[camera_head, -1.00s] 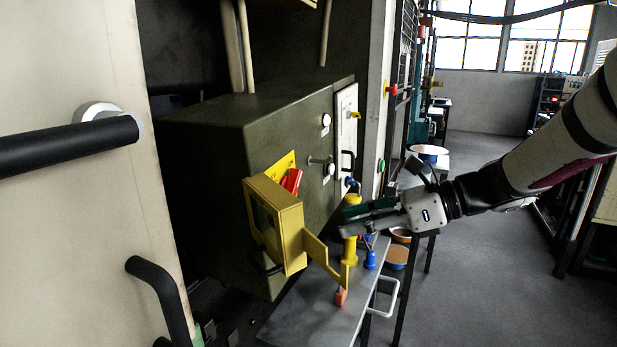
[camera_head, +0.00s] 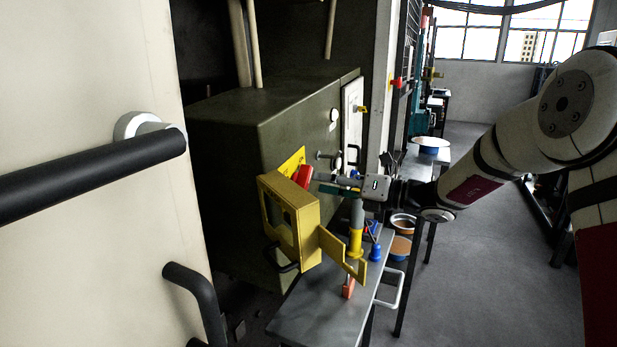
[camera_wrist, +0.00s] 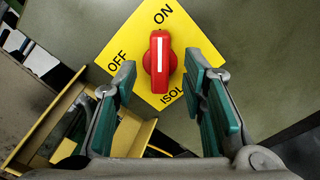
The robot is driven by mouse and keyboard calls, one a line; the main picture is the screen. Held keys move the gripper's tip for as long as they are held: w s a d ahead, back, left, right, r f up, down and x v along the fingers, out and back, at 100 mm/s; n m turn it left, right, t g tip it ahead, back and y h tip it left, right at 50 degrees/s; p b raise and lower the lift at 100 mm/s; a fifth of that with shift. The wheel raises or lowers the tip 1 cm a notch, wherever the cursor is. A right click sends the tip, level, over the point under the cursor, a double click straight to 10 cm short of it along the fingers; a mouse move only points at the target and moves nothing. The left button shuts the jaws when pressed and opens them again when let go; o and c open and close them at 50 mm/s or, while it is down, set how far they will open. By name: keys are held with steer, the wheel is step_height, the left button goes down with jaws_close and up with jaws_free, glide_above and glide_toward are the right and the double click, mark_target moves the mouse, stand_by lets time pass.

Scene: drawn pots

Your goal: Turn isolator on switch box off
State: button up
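The switch box (camera_head: 240,125) is a large dark green cabinet. On its front a yellow plate (camera_wrist: 128,58) carries a red isolator handle (camera_wrist: 160,60) with a white line, which points up toward ON in the wrist view; OFF is to its left. In the head view the red handle (camera_head: 304,175) shows above a yellow hinged cover frame (camera_head: 291,225). My gripper (camera_wrist: 164,80) is open and empty, its green-padded fingers on either side of and just short of the handle. It also shows beside the handle in the head view (camera_head: 318,184).
A yellow flap (camera_head: 338,250) juts out below my gripper. A metal table (camera_head: 320,308) underneath holds a yellow and grey post (camera_head: 356,225) and small tools. A cream door with a black bar handle (camera_head: 90,170) fills the left.

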mark_target(310, 178)
steer(key=shift+x, duration=2.45)
jaws_close()
